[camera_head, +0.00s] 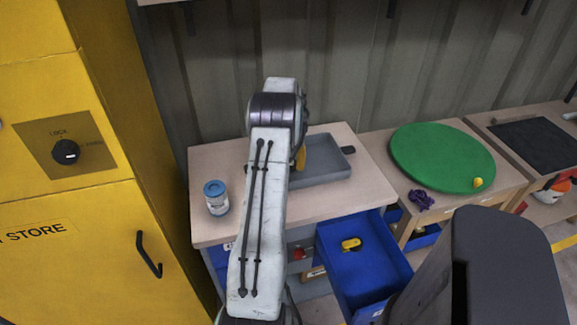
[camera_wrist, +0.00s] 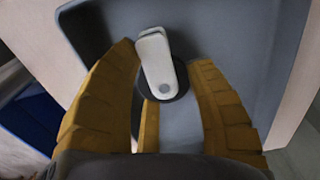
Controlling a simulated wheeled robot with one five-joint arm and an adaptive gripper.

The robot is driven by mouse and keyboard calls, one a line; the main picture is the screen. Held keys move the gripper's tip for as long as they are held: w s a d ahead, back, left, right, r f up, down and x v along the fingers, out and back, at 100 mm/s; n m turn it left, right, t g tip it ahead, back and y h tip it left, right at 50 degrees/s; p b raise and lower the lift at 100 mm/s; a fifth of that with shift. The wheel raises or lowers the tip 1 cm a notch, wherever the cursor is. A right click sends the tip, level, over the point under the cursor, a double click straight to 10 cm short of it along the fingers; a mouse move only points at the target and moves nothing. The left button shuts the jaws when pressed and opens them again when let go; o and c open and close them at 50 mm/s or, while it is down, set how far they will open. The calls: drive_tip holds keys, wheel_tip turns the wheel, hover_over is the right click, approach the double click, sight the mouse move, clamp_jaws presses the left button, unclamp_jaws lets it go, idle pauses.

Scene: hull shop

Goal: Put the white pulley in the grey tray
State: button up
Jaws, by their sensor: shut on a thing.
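The grey tray (camera_head: 330,168) lies on the wooden bench top, partly hidden behind my arm. In the wrist view the tray (camera_wrist: 245,30) fills most of the picture below my gripper. My gripper (camera_wrist: 165,62) has yellow fingers and is shut on the white pulley (camera_wrist: 157,62). The pulley has a long white body and a dark round part beside its lower end. It is over the tray's inside; I cannot tell whether it touches the floor. In the head view a yellow finger shows at the tray's left part, and the pulley is hidden.
A blue-lidded jar (camera_head: 216,197) stands at the bench's left. An open blue drawer (camera_head: 375,278) below holds a yellow thing (camera_head: 351,244). A green round board (camera_head: 442,158) and a purple thing (camera_head: 421,200) are on the right bench. A yellow cabinet (camera_head: 70,230) stands left.

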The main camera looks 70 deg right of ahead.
drive_tip(key=shift+f, duration=0.95)
drive_tip(key=o, duration=1.2)
drive_tip(key=shift+f, duration=0.1)
drive_tip(key=shift+c, duration=0.2)
